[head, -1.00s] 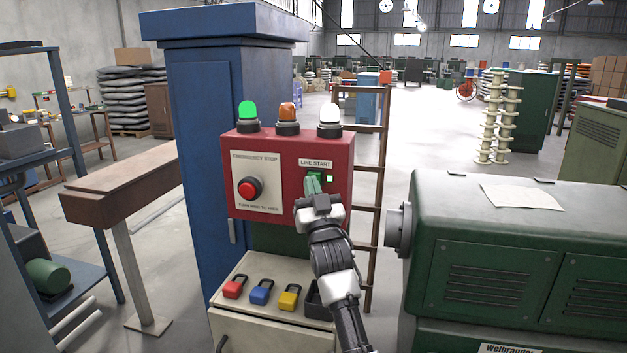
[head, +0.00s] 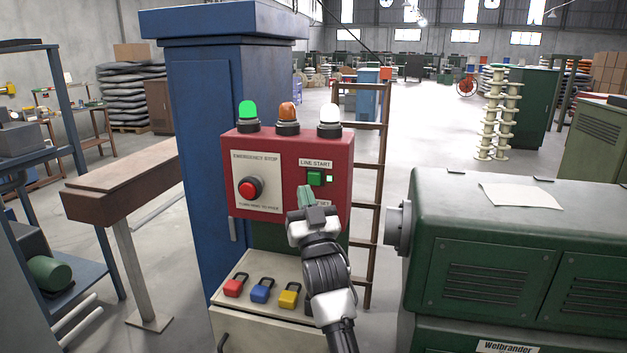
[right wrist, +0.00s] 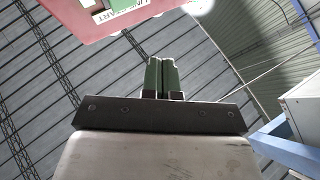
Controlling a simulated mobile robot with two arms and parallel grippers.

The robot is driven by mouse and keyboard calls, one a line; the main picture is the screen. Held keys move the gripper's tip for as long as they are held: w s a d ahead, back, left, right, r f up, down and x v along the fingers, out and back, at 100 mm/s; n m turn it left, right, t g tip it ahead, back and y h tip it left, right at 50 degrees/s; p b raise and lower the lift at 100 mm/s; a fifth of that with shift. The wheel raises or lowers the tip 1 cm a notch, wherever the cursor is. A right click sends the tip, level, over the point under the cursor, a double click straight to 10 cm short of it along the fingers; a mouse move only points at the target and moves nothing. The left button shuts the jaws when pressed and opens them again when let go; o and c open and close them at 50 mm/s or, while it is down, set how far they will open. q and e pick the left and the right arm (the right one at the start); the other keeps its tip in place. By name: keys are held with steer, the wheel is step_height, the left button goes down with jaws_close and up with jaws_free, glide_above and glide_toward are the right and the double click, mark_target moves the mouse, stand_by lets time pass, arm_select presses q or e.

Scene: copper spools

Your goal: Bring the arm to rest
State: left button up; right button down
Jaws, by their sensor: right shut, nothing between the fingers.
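My right gripper (head: 306,195) is in front of the lower part of the red control box (head: 278,150), below the green line start button (head: 315,178). Its green fingers are together with nothing between them, as the right wrist view (right wrist: 161,76) also shows. The fingertips appear apart from the button. In that view the red box (right wrist: 95,20) is at the upper left. A red emergency stop knob (head: 248,187) is on the left of the box. The green lamp (head: 248,110) on top is bright. My left gripper is not in view.
Red (head: 235,287), blue (head: 262,290) and yellow (head: 289,294) padlocks lie on the cream ledge (head: 240,268) below the box. A green machine (head: 500,240) stands close on the right, and a brown ladder (head: 377,160) behind. A brown bench (head: 120,185) is at left.

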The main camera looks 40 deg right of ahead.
stand_by(0.4)
steer(key=s+a+f+n+g+y, duration=0.2)
steer(key=s+a+f+g+y, duration=0.15)
steer(key=f, duration=0.65)
steer(key=s+a+f+n+g+y, duration=0.15)
steer(key=s+a+f+g, duration=0.3)
steer(key=f, duration=0.65)
steer(key=s+a+f+n+g+y, duration=0.1)
steer(key=s+a+f+g, duration=0.25)
steer(key=s, duration=0.55)
steer(key=s+a+f+g+y, duration=0.1)
steer(key=s+a+f+g, duration=0.1)
steer(key=s+f+g, duration=0.5)
steer(key=s+a+f+n+g+y, duration=0.1)
steer(key=s+a+f+g, duration=0.1)
steer(key=s, duration=0.9)
step_height(320, 180, down, 28)
steer(key=g, duration=0.1)
steer(key=s+d+f+g+b, duration=0.1)
steer(key=s+d+f, duration=0.1)
steer(key=s+f, duration=1.3)
steer(key=shift+s+d+f, duration=0.15)
steer(key=shift+s+d, duration=0.15)
steer(key=shift+s, duration=0.4)
